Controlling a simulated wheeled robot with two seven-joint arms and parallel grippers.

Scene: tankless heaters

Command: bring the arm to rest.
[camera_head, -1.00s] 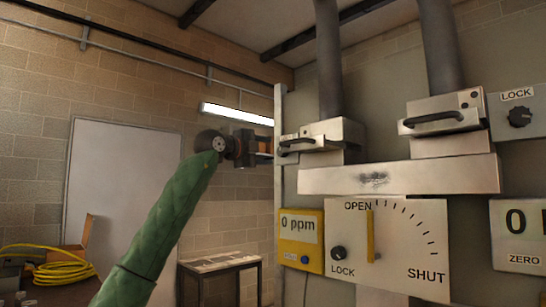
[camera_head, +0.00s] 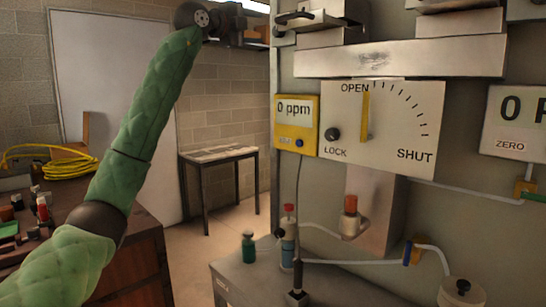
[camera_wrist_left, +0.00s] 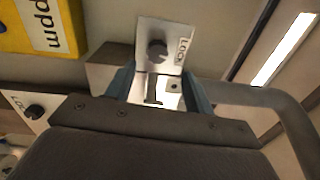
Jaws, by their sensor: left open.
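My left arm, in a green quilted sleeve, rises from the lower left of the head view to my left gripper (camera_head: 262,42) near the top edge, left of the heater panel. The gripper's tips are hard to make out there. In the left wrist view, the two fingers of the left gripper (camera_wrist_left: 160,90) stand apart. A plate marked LOCK with a dark knob (camera_wrist_left: 157,51) shows beyond and between them. I see nothing held in the fingers. My right gripper is not in view.
The OPEN/SHUT dial plate (camera_head: 420,110) and yellow 0 ppm meter (camera_head: 297,140) are on the right-hand wall. A grey bench (camera_head: 232,285) with bottles stands below. A small table (camera_head: 218,156) stands behind, a cluttered wooden bench (camera_head: 140,262) at left. Floor shows between them.

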